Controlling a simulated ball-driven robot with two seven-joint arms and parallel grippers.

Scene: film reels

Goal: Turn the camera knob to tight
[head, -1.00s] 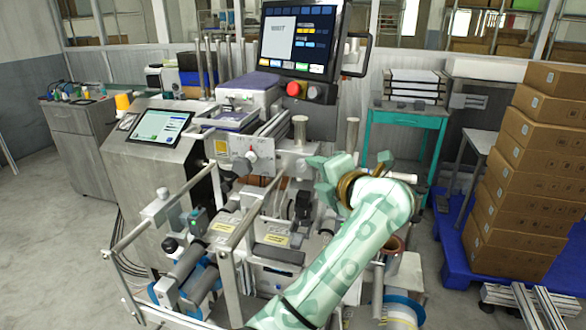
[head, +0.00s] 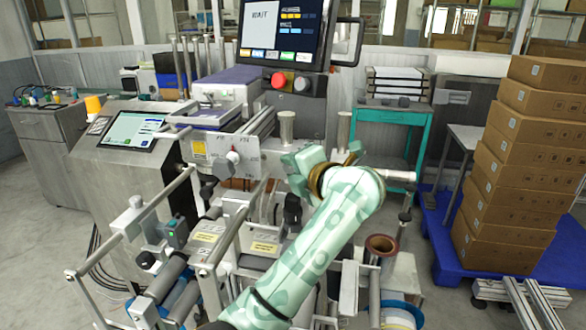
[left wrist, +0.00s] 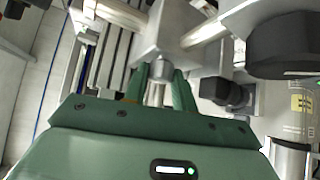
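My left gripper (head: 292,170) is at the end of a pale green sleeved arm, in front of the machine and right of its panel. In the left wrist view its two green fingers (left wrist: 161,82) stand apart. A small grey round knob (left wrist: 161,71) on a metal block (left wrist: 165,36) lies between their tips. Whether the fingers touch it I cannot tell. I take it for the camera knob; in the head view this spot is hidden by the gripper. A panel (head: 209,152) with a red-and-white dial (head: 233,157) shows left of the gripper. My right gripper is not in view.
The machine has metal rails (head: 145,215) and rollers in front. A monitor (head: 281,30) with a red button (head: 279,80) stands above. A dark rounded part (left wrist: 285,45) is close right of the fingers in the wrist view. Stacked cartons (head: 520,150) stand right; grey floor is between.

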